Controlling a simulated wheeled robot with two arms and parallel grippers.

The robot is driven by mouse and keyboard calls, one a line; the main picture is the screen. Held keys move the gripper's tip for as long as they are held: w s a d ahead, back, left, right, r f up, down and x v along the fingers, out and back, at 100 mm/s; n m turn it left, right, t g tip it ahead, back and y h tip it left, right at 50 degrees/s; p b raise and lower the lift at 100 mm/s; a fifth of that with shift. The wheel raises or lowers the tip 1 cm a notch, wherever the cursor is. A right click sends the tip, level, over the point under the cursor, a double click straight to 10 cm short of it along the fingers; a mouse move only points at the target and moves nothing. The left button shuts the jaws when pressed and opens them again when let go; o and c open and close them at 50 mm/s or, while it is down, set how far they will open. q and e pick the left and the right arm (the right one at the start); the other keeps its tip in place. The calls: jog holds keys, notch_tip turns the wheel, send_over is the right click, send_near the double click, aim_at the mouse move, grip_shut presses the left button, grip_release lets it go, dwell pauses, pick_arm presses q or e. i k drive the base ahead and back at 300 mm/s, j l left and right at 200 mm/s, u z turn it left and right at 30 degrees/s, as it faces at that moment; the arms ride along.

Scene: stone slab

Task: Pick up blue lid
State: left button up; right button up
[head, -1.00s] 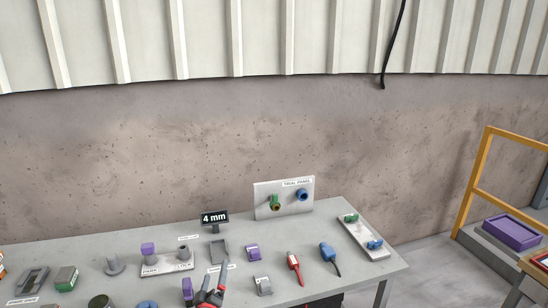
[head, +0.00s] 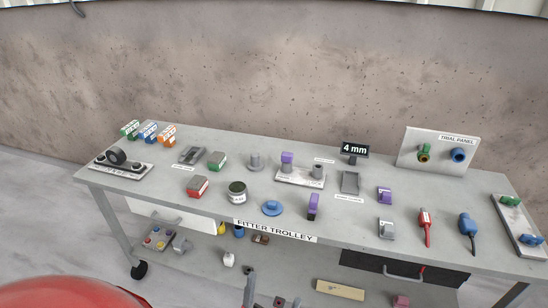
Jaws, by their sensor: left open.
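The blue lid (head: 271,209), a round disc with a raised knob, lies on the grey trolley top (head: 345,228) near its front edge, in the middle of the head view. It stands clear of other things. A grey tin (head: 237,194) with a dark open-looking top is just left of it. A purple clip (head: 313,208) stands to its right. My left gripper (head: 268,294) seems to show only partly at the bottom edge, below the lid and apart from it, open; its outline is hard to separate from the lower shelf. My right gripper is not in view.
Red (head: 197,186) and green (head: 216,160) blocks sit left of and behind the lid. The trial panel (head: 439,148) stands at the back right. A drawer (head: 402,268) is below the top at right.

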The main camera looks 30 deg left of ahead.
aim_at(272, 208)
jog(key=u, duration=1.15)
